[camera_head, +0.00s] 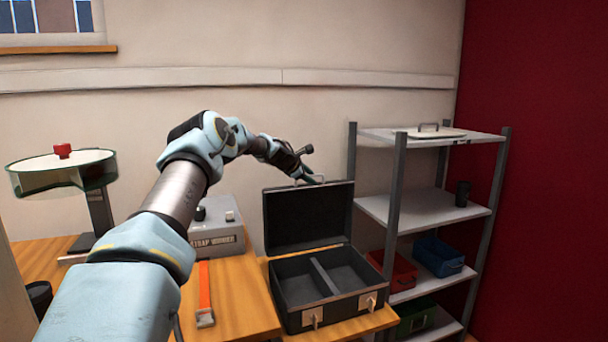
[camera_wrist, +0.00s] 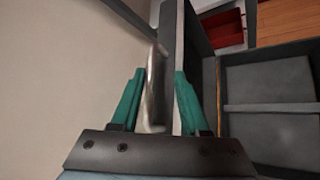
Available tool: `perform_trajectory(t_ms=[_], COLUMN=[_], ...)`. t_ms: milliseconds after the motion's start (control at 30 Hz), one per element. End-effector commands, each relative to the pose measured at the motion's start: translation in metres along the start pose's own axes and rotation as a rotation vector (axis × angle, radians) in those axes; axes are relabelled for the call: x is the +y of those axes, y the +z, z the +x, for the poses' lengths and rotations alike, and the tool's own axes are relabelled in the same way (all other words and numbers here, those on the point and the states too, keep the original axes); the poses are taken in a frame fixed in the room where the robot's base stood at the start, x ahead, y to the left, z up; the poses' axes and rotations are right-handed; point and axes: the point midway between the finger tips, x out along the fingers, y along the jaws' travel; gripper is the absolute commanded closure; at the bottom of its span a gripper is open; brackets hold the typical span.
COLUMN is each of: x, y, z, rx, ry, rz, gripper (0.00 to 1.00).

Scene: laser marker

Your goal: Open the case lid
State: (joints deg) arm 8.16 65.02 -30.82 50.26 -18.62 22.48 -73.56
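The black case (camera_head: 318,312) stands on a wooden surface, its front latches hanging down. Its lid (camera_head: 306,218) is raised to about upright, with its inner face toward the head camera. The two compartments inside are bare. My gripper (camera_head: 314,179) is at the top edge of the lid. In the wrist view, my gripper's teal fingers (camera_wrist: 156,100) are spread, with a metallic bar, seemingly the lid handle (camera_wrist: 152,88), between them. The right finger overlaps the lid (camera_wrist: 172,45). Whether the fingers touch the handle or lid is unclear.
A grey shelf unit (camera_head: 423,211) with red (camera_head: 403,273) and blue (camera_head: 437,256) bins stands close right of the case. A grey strap box (camera_head: 217,224) and an orange strap (camera_head: 204,287) lie left. The wall is close behind the lid.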

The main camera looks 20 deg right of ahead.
Motion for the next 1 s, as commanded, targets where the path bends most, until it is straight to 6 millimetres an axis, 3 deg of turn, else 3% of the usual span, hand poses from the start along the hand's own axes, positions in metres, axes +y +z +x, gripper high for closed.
perform_trajectory(t_ms=[600, 1000], x=[-0.001, 0.000], y=[0.000, 0.001], z=[-0.093, -0.101], rx=[0.000, -0.001], ry=[0.003, 0.001], rz=[0.001, 0.000], gripper=[0.55, 0.55])
